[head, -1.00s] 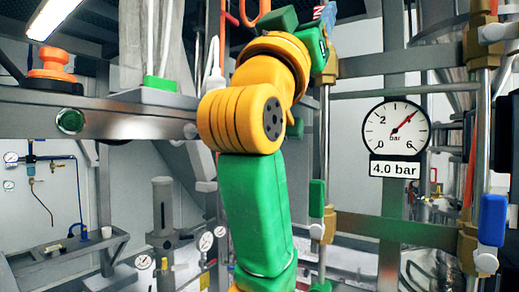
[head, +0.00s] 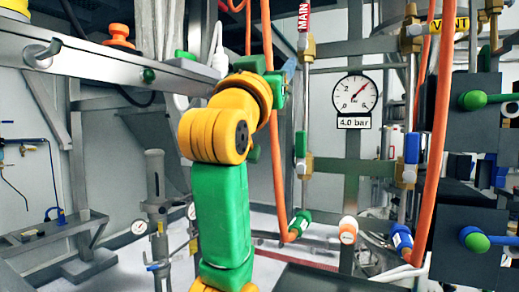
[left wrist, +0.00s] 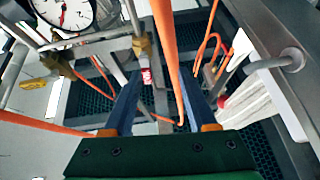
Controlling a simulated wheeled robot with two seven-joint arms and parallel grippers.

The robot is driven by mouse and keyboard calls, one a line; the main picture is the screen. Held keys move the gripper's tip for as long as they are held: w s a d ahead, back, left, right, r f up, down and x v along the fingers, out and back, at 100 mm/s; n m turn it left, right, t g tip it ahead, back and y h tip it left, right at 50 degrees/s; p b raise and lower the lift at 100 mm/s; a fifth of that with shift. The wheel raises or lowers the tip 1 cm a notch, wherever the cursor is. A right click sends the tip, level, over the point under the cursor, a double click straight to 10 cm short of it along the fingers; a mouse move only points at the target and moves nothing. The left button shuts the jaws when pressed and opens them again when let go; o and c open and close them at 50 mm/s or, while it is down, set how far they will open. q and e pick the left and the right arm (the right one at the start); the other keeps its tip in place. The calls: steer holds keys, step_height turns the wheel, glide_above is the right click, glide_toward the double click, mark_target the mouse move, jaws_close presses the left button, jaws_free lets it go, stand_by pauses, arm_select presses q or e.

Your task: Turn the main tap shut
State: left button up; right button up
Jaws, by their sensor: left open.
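The main tap (head: 306,47) is a brass fitting at the top of a steel pipe in the head view. Its red piece lettered MAIN (head: 303,18) points up, roughly in line with the pipe. The tap also shows in the left wrist view (left wrist: 142,47), with red lettering near my left finger. My left gripper (left wrist: 160,72) is open, with its two blue fingers apart and an orange hose crossing the gap. In the head view the left gripper (head: 289,68) is beside and just below the tap, its fingers mostly hidden. My right gripper is not in view.
A pressure gauge (head: 355,94) labelled 4.0 bar is right of the tap. A yellow VENT tag (head: 447,25) and a blue-handled tap (head: 411,148) are farther right. An orange hose (head: 274,150) hangs close to my left gripper. A steel beam (head: 120,62) runs at left.

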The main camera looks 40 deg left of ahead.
arm_select(q)
steer(key=w+a+f+g, duration=0.3)
steer(key=w+a+f, duration=0.1)
steer(key=f, duration=0.6)
steer(key=w+a+f+g+y, duration=0.1)
steer(key=w+a+f+g, duration=0.2)
steer(key=f, duration=0.7)
steer(key=x, duration=0.4)
steer(key=shift+a+f, duration=0.2)
steer(key=shift+a, duration=0.05)
